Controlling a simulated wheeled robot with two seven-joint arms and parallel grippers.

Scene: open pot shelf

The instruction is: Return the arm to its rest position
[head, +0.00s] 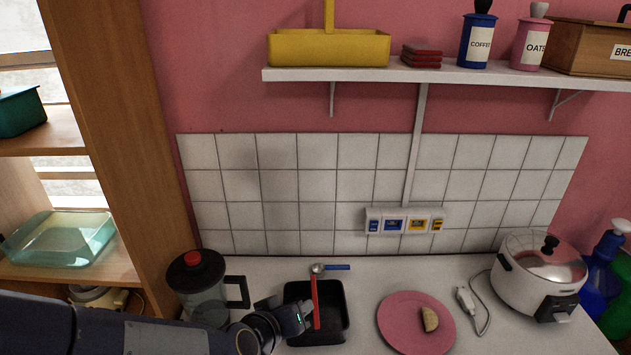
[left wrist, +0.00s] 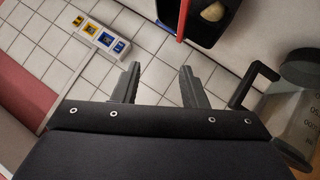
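My left arm comes in from the left in the head view. Its gripper (head: 303,312) is over the left part of a black tray (head: 341,338) on the counter. In the left wrist view, the two fingers of the left gripper (left wrist: 158,84) are apart with nothing between them. A red-handled utensil (head: 315,300) stands across the tray; its red handle also shows in the left wrist view (left wrist: 183,18). A tan lump (left wrist: 213,12) shows inside the tray in that view. My right gripper is in neither view.
A glass blender jug (head: 208,295) with a black handle stands left of the gripper. A blue-handled spoon (head: 337,267) lies behind the tray. Right of it are a pink plate (head: 400,335), a white plug (head: 466,300) and a rice cooker (head: 535,280). A shelf (head: 470,76) hangs above.

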